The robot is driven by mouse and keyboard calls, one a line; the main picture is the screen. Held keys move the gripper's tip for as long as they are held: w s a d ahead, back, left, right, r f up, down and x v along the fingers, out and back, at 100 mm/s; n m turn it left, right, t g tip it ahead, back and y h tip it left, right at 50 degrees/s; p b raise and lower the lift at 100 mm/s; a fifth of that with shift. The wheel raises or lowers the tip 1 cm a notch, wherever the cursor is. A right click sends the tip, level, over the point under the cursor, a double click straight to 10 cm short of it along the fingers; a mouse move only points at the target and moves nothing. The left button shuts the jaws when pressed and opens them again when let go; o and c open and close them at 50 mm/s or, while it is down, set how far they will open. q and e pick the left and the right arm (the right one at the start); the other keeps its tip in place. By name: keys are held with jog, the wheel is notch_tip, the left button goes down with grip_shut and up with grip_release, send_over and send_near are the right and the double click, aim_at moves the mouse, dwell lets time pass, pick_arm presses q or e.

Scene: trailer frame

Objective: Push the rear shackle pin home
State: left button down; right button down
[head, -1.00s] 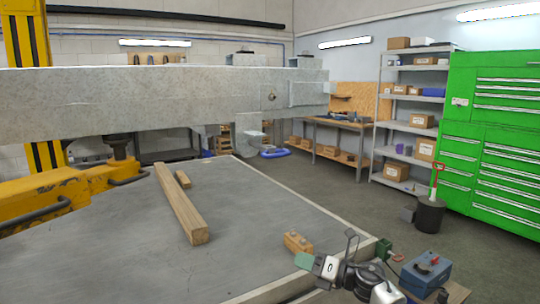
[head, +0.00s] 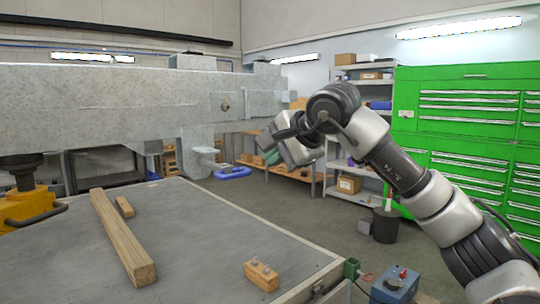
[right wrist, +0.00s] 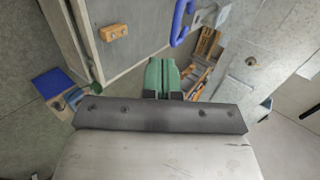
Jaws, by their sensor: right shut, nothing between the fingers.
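The grey metal trailer beam (head: 130,100) runs across the left of the head view. A small round fitting, perhaps the shackle pin (head: 225,106), shows near its right end; how far it sits in is too small to tell. In the right wrist view, a round fitting (right wrist: 251,61) shows on the grey beam (right wrist: 285,35) at right. My right gripper (head: 270,157) is raised right of and below the fitting, apart from the beam in the picture. Its green fingers (right wrist: 163,78) are shut and empty. My left gripper is out of view.
A table (head: 200,235) carries a long timber (head: 122,235), a short wood piece (head: 124,206) and a wooden block with pegs (head: 262,275). A blue toolbox (head: 395,285) is lower right. Shelves and a green cabinet (head: 465,120) stand behind.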

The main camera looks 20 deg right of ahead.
aim_at(246, 172)
jog(key=p+x, duration=0.1)
jog(key=x, duration=0.2)
jog(key=r+p+x, duration=0.1)
jog(key=x, duration=0.2)
jog(key=w+p+x, duration=0.1)
jog(key=x, duration=0.2)
jog(key=shift+w+a, duration=0.2)
jog(key=shift+w+a+f, duration=0.25)
jog(key=shift+w, duration=0.3)
